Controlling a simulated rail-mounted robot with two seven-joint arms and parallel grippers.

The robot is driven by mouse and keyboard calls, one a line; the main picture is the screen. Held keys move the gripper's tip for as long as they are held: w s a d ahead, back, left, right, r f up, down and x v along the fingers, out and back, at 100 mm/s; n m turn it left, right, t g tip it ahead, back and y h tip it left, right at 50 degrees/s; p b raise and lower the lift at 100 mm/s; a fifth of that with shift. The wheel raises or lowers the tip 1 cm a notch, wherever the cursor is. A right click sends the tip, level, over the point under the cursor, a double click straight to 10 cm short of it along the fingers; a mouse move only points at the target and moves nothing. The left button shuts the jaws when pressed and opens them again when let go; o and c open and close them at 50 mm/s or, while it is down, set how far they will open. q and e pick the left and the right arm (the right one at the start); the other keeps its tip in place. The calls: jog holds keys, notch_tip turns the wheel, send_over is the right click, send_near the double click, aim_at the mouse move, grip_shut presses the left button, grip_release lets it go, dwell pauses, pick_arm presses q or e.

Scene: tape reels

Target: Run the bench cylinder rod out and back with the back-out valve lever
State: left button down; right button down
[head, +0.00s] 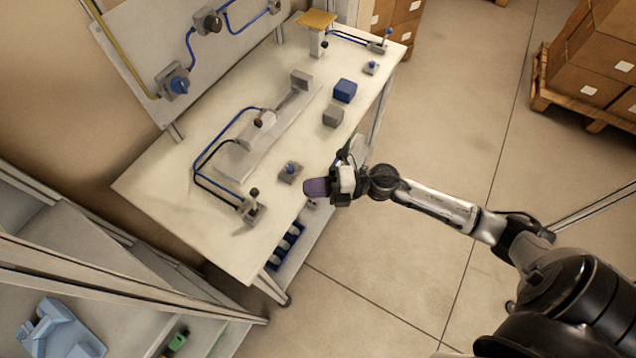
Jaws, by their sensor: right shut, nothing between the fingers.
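The bench cylinder (262,125) lies on a pale plate on the white bench, with its rod pointing up the picture toward a grey block (301,79). I cannot tell how far the rod is out. A blue hose and a black hose run from it to a valve with a dark-tipped upright lever (253,195) near the bench's near end. My right gripper (312,187) is shut and empty, with purple fingertips. It is over the bench's right edge, right of the lever and apart from it. My left gripper is not in view.
A small blue-topped control (290,172) sits just left of my right gripper. Blue (345,90) and grey (333,116) blocks lie farther up. Open floor lies right of the bench.

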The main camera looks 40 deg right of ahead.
send_near(254, 200)
jog(key=w+a+r, duration=0.2)
jog(key=w+a, duration=0.1)
jog(key=shift+w+p, duration=0.2)
jog(key=shift+p, duration=0.2)
jog(key=shift+x, duration=0.75)
